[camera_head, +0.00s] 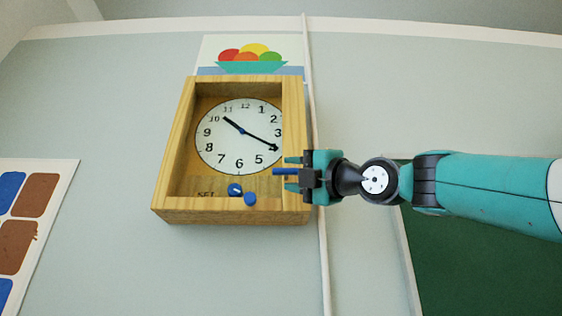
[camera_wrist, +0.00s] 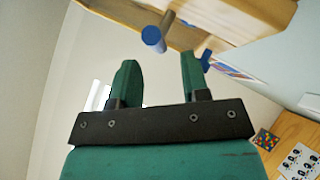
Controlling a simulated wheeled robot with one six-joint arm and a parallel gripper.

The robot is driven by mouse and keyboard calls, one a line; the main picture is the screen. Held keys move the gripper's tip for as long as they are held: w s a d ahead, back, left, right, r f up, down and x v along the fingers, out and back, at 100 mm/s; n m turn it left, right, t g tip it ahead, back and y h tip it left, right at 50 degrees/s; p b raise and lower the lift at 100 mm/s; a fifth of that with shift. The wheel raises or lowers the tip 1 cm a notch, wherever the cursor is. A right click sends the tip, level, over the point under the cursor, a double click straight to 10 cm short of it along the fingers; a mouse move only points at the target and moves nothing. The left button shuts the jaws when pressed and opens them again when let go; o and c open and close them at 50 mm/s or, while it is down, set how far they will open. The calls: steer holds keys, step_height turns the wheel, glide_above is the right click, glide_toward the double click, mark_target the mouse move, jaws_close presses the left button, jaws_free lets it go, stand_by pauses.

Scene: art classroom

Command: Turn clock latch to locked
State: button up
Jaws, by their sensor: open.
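The wall clock (camera_head: 240,140) is a wooden box with a white face. A blue bar (camera_head: 284,171), which looks like the latch, sticks out on the right side of its frame. My gripper (camera_head: 291,172) is open at that side, and the bar appears between its fingers; I cannot tell whether they touch. In the wrist view my open gripper (camera_wrist: 160,62) has a blue-ended grey peg (camera_wrist: 152,36) just past the fingertips. A small blue piece (camera_wrist: 206,55) shows beside the right finger. Which of these is the latch is unclear there.
Two blue knobs (camera_head: 250,198) sit at the clock's lower edge near the word SET. A fruit picture (camera_head: 250,58) hangs behind the clock's top. A green board (camera_head: 460,260) is at lower right. A colour chart (camera_head: 25,220) is at left. The wall between is bare.

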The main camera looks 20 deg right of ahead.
mark_target(281, 172)
steer(key=p+x, duration=0.2)
steer(key=x, duration=0.2)
steer(key=shift+a, duration=0.1)
jaws_close()
